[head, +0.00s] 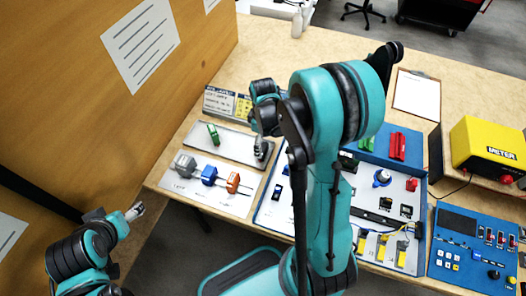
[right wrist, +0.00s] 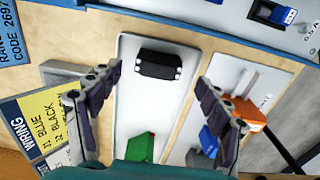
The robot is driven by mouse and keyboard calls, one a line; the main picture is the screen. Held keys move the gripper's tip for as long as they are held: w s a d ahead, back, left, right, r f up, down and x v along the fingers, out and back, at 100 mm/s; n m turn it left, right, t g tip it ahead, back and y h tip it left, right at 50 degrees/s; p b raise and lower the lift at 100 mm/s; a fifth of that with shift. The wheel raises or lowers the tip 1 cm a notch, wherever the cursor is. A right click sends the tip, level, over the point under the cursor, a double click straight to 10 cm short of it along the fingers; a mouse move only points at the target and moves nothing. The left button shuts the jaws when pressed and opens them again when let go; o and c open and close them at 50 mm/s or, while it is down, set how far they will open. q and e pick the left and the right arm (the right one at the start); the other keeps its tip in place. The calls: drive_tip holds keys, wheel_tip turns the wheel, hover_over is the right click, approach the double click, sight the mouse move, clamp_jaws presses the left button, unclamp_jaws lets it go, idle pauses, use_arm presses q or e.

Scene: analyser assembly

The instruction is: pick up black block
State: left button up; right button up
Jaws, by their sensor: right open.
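The black block (right wrist: 160,65) lies at one end of the white tray (right wrist: 133,102) in the right wrist view. In the head view it is hidden or hard to tell from my right gripper (head: 261,140), which is over the tray's right end. In the right wrist view my right gripper (right wrist: 158,78) is open and empty, with its fingers spread to either side of the block, apart from it. A green block (right wrist: 141,147) lies at the tray's other end, also seen in the head view (head: 213,133). My left gripper (head: 134,211) is off the table's left edge; its jaws are unclear.
Grey (head: 186,164), blue (head: 209,175) and orange (head: 233,183) parts stand on a panel beside the tray. A wiring card (head: 226,103) lies behind it. Blue panels and a yellow meter (head: 486,146) are at right. A wooden wall (head: 110,100) rises at left.

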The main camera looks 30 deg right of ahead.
sight(263, 147)
wheel_tip(263, 147, down, 4)
drive_tip(key=shift+w+d+r+b, duration=0.1)
drive_tip(key=shift+r+b, duration=0.1)
drive_tip(key=shift+b, duration=0.45)
drive_tip(key=shift+r, duration=0.1)
drive_tip(key=c, duration=1)
drive_tip(key=shift+c, duration=0.2)
drive_tip(key=shift+r, duration=0.1)
wheel_tip(263, 147, up, 4)
drive_tip(key=p, duration=0.2)
drive_tip(key=shift+r+p, duration=0.25)
drive_tip(key=shift+p, duration=0.05)
drive_tip(key=s+d+r+p, duration=0.3)
drive_tip(key=s+r, duration=0.3)
drive_tip(key=s, duration=0.5)
drive_tip(key=shift+d+r+p, duration=0.15)
drive_tip(key=shift+d+p, duration=0.15)
drive_tip(key=shift+p, duration=0.05)
